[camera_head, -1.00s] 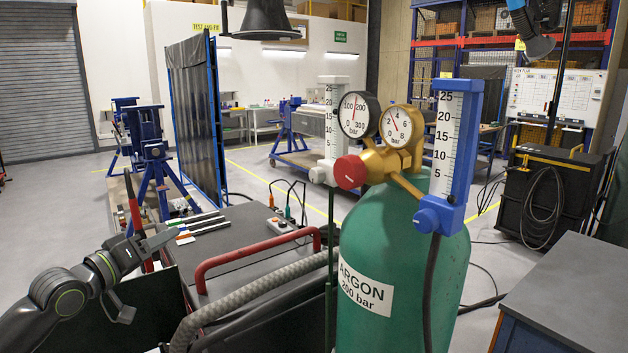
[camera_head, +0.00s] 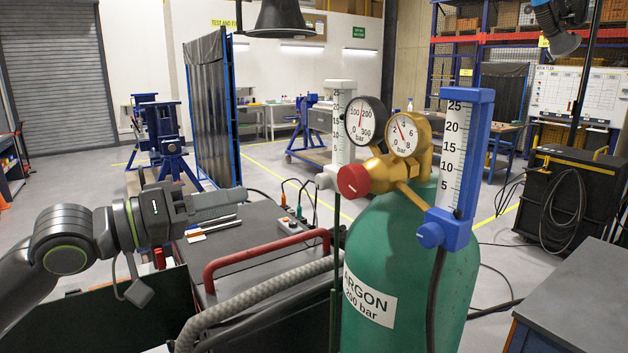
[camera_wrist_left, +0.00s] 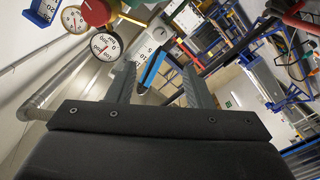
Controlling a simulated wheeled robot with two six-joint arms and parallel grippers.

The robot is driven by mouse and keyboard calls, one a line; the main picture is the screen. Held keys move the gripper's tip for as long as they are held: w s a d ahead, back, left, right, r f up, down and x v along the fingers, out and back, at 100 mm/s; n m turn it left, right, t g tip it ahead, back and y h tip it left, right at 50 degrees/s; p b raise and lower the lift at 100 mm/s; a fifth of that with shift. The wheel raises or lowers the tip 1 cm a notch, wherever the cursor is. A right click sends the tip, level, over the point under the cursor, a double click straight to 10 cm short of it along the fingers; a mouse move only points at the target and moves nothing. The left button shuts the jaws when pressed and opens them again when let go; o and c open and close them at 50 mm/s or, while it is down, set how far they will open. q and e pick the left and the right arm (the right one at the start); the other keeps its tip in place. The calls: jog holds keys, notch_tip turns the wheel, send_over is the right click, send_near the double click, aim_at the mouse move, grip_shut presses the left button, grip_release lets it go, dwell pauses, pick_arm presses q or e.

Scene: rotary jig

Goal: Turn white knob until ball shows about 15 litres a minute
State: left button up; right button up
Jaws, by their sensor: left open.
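The white knob (camera_head: 325,181) sits at the foot of the white flowmeter (camera_head: 341,125), left of the red knob (camera_head: 353,181). I cannot make out a ball in the white tube. My left gripper (camera_head: 240,201) is open and empty, left of the white knob and clearly apart from it, pointing right. In the left wrist view its two fingers (camera_wrist_left: 158,85) stand apart, with part of a white scale (camera_wrist_left: 157,37) beyond them. The white knob is not clear there. My right gripper is out of view.
A green argon cylinder (camera_head: 405,265) carries two gauges and a blue flowmeter (camera_head: 463,150) with a blue knob (camera_head: 430,235). A red handle (camera_head: 265,254) and a grey hose (camera_head: 255,300) lie below my gripper. The space between gripper and white knob looks clear.

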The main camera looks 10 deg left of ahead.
aim_at(318, 183)
pick_arm(q)
jog(key=p+x, duration=0.5)
jog(key=x, duration=0.9)
jog(key=shift+w+d, duration=0.5)
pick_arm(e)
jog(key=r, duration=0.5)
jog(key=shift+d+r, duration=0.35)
